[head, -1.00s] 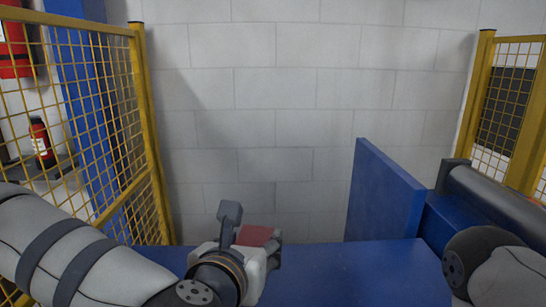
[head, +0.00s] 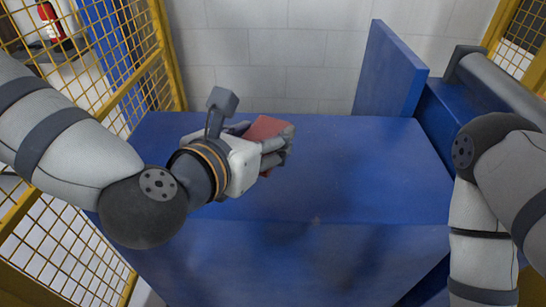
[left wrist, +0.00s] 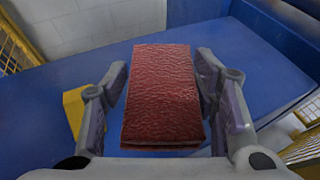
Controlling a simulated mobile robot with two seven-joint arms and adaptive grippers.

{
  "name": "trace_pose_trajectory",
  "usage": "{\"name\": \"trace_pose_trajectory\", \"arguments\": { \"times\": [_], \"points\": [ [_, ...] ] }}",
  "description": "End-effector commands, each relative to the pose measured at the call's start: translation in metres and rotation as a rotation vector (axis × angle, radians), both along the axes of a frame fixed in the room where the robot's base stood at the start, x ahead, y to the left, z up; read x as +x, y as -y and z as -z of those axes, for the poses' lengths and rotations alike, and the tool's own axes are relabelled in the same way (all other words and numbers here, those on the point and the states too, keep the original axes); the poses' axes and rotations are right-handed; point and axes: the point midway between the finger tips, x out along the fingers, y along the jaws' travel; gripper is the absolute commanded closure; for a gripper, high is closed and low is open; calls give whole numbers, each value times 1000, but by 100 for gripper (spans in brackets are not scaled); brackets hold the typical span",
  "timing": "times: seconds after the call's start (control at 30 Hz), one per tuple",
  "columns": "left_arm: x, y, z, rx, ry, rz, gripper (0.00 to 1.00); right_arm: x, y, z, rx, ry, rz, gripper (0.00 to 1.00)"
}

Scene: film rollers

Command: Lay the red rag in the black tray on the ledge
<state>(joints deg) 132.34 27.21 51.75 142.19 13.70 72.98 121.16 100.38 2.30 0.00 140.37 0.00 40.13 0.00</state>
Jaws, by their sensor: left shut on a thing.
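The red rag (head: 266,129), a folded rectangular block, is held in my left gripper (head: 274,147) above the blue surface. In the left wrist view the rag (left wrist: 163,95) sits between the two fingers of the left gripper (left wrist: 162,100), its broad textured face toward the camera. The gripper is shut on it. No black tray shows in either view. My right arm comes in at the right of the head view, but its gripper is out of frame.
A yellow mesh fence (head: 120,70) stands on the left, and a pale block wall (head: 290,50) behind.

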Motion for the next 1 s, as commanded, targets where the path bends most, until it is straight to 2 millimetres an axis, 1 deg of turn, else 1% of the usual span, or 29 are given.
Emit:
{"name": "trace_pose_trajectory", "arguments": {
  "times": [0.03,0.17,0.2,0.3,0.4,0.57,0.6,0.7,0.73,1.0],
  "points": [
    [19,-1,33,5,-40,-8,70,-15,0,13,0,-51,0,60],
    [61,2,48,5,-31,-6,70,-20,0,19,0,-68,-1,60],
    [73,2,55,6,-31,-5,70,-22,0,21,0,-76,-2,60],
    [90,4,79,6,-33,-3,70,-28,0,28,0,-98,-2,60],
    [102,4,92,5,-29,-4,70,-32,0,31,0,-109,-2,60],
    [114,5,103,4,-25,-4,70,-34,0,34,-1,-118,-2,60],
    [117,5,110,6,-27,-3,70,-36,0,35,-1,-122,-3,60],
    [115,5,131,6,-29,-1,70,-39,0,39,0,-134,-3,60],
    [115,5,134,5,-28,-1,70,-39,0,39,-1,-135,-3,60],
    [116,5,134,3,-24,-4,70,-39,0,39,-1,-134,-3,60]
  ]
}}
